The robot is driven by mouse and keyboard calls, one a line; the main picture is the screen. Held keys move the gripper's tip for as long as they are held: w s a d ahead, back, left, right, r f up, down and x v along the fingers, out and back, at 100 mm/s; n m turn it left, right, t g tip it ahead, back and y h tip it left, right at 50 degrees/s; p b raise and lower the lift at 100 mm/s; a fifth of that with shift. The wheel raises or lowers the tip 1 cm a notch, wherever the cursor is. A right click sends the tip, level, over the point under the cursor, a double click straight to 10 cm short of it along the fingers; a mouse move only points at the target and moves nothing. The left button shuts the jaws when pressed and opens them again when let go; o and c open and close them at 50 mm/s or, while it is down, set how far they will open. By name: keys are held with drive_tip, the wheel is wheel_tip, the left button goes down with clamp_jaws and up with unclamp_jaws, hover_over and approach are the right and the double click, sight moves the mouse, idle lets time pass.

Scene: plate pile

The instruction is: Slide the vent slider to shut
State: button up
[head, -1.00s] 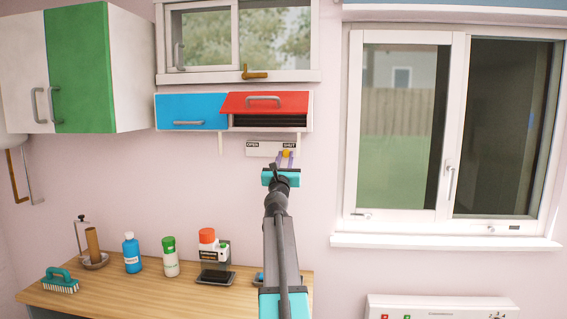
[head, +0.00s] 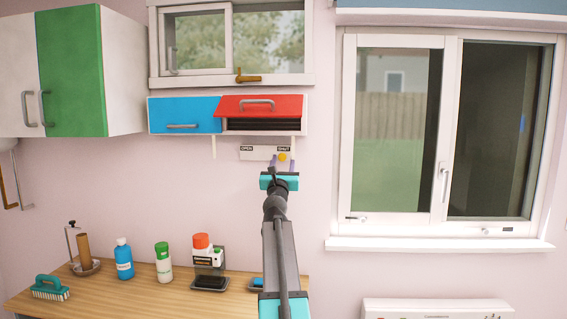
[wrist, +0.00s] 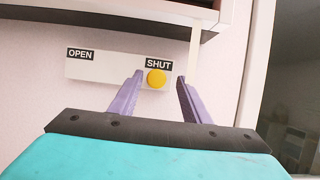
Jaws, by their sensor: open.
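The vent slider is a round yellow knob (wrist: 156,78) on a white wall plate (wrist: 100,69), labelled OPEN at its left end and SHUT at its right end. The knob stands at the right end, just under the SHUT label. In the head view the knob (head: 282,157) shows just above my gripper (head: 281,161). In the wrist view my gripper (wrist: 158,80) is open, with one purple finger left of the knob and the other right of it. The fingers look apart from the knob. How far the fingertips are from the plate is hard to tell.
A cabinet with a blue door (head: 185,113) and a raised red flap (head: 259,105) hangs just above the plate, with a bracket beside it. A wooden counter (head: 110,295) below holds bottles and a brush (head: 50,288). A window (head: 400,140) is to the right.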

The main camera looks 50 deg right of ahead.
drive_tip(key=shift+a, duration=0.1)
drive_tip(key=b+v, duration=0.2)
drive_tip(key=v, duration=1.1)
drive_tip(key=shift+s+a, duration=0.2)
drive_tip(key=shift+a, duration=0.05)
drive_tip(key=shift+f, duration=0.1)
idle(0.7)
